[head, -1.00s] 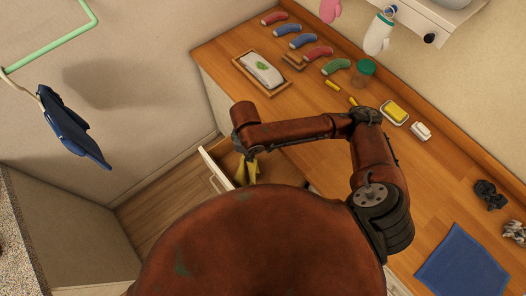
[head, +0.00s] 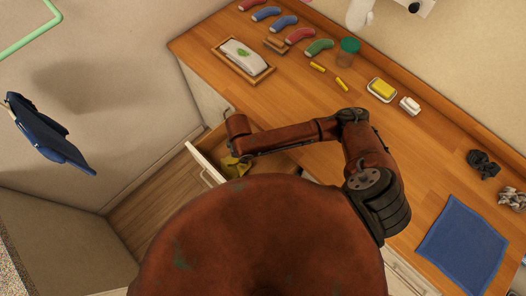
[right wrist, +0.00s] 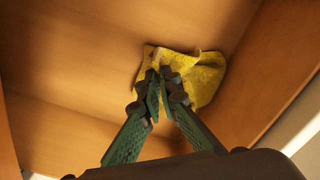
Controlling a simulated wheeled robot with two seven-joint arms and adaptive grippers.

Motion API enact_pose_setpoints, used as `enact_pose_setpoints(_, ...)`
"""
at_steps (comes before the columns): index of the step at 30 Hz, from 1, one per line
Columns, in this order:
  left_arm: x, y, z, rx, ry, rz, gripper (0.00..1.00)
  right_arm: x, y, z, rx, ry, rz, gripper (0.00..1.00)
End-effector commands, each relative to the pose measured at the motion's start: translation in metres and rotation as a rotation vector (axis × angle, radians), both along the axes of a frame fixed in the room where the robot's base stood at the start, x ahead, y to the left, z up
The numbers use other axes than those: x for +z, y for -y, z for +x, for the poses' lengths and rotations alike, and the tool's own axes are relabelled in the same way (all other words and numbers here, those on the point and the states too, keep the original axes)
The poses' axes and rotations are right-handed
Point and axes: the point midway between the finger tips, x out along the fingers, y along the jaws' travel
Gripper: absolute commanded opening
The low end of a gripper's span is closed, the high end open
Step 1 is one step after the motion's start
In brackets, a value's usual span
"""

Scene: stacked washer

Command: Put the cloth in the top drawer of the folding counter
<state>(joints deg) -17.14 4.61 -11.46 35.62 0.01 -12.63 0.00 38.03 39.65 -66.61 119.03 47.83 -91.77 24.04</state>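The yellow cloth (head: 234,166) lies crumpled inside the open top drawer (head: 203,163) of the wooden counter. In the right wrist view the cloth (right wrist: 205,78) rests against the drawer's wooden floor and wall, bunched at the fingertips. My right gripper (right wrist: 160,76) reaches down into the drawer with its fingertips brought together on the cloth's near edge. In the head view my right arm hides most of this gripper. My left gripper is in neither view.
The counter top (head: 330,90) holds a tray (head: 243,62), several coloured socks, a green-lidded jar (head: 348,52), a soap dish (head: 382,90) and a blue cloth (head: 463,245). Dark blue fabric (head: 48,135) hangs at the left, near a green rail (head: 30,35).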

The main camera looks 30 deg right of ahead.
Motion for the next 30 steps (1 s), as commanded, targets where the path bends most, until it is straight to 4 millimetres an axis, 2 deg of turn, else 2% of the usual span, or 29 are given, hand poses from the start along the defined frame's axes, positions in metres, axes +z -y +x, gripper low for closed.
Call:
enact_pose_setpoints(1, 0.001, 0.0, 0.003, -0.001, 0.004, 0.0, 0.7, 0.001, 0.012, 0.004, -0.004, 0.002, -0.003, 0.0)
enact_pose_setpoints(6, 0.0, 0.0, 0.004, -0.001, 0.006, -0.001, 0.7, 0.002, 0.04, 0.014, -0.003, 0.002, -0.001, 0.0)
enact_pose_setpoints(12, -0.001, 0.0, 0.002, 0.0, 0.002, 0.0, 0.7, 0.001, 0.062, 0.021, -0.002, 0.0, 0.0, 0.0)
enact_pose_setpoints(16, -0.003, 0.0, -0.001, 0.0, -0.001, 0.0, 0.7, -0.008, 0.06, 0.02, 0.0, 0.0, 0.0, 0.0)
enact_pose_setpoints(25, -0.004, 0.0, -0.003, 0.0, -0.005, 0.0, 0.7, -0.01, 0.06, 0.02, -0.001, 0.001, 0.0, 0.0)
enact_pose_setpoints(30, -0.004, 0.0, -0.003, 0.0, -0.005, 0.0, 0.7, -0.01, 0.06, 0.02, -0.001, 0.001, 0.0, 0.14)
